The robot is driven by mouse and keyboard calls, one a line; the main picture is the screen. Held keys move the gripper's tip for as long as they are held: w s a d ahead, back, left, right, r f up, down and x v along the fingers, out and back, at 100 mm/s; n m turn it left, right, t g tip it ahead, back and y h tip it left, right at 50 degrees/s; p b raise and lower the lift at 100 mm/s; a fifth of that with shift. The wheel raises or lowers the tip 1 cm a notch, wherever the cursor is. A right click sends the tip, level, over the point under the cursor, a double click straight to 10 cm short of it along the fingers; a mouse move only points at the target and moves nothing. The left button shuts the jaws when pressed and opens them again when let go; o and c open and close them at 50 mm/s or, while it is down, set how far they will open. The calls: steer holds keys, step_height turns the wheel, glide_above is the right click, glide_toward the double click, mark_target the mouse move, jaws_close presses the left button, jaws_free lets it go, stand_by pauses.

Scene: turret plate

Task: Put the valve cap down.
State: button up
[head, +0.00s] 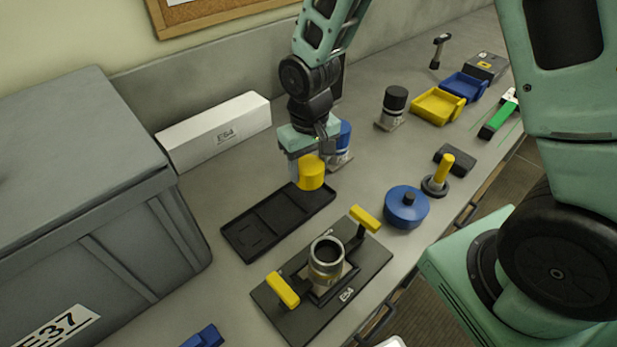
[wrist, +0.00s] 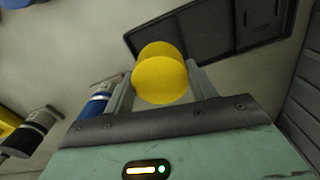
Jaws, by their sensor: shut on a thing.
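The valve cap is taken to be the yellow cylinder (head: 311,173), which also fills the middle of the wrist view (wrist: 161,75). My gripper (head: 302,168) is shut on it; in the wrist view its fingers (wrist: 158,88) stand on either side of the cylinder. The cylinder is near the far right end of a black compartment tray (head: 262,232). I cannot tell how far above the tray or bench it is. A turret plate (head: 275,304) with an open metal ring (head: 326,253) and two yellow-handled clamps lies in front of the tray.
A blue-banded cylinder (head: 342,138) stands just behind my gripper. A blue round container (head: 406,207) and a yellow-handled stamp (head: 440,175) are to the right. A white box (head: 214,130) and large grey crate (head: 90,190) stand left.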

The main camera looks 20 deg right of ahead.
steer(key=shift+f+p, duration=0.4)
steer(key=shift+f, duration=1.85)
steer(key=shift+f, duration=0.15)
steer(key=shift+f, duration=0.1)
steer(key=o, duration=0.9)
